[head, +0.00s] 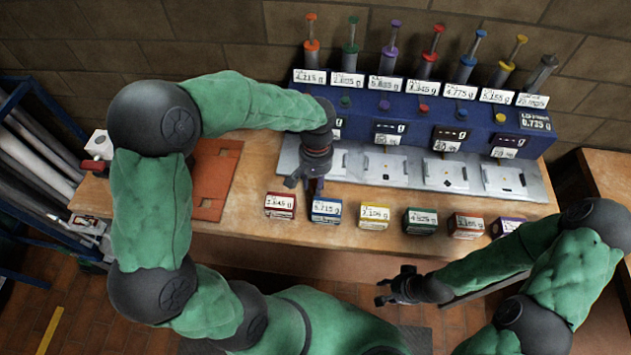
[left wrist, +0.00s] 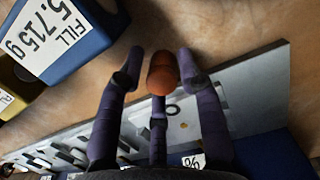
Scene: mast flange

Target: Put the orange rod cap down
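The orange rod cap (left wrist: 162,75) is small and rounded. In the left wrist view it sits between the fingertips of my left gripper (left wrist: 160,72), with a finger close on either side and the third below it in the picture. The fingers appear closed on it. In the head view my left gripper (head: 312,186) is over the table, just behind the blue box (head: 326,208), and hides the cap. Whether the cap touches the table cannot be told. My right gripper (head: 385,291) is empty, fingers spread, in front of the table.
A row of coloured, labelled boxes, such as the yellow box (head: 373,215), lines the table's front. Behind are a grey plate (head: 404,170) with white pads and a blue housing (head: 400,122) with small coloured knobs and coloured plungers. An orange-brown mat (head: 213,178) lies at left.

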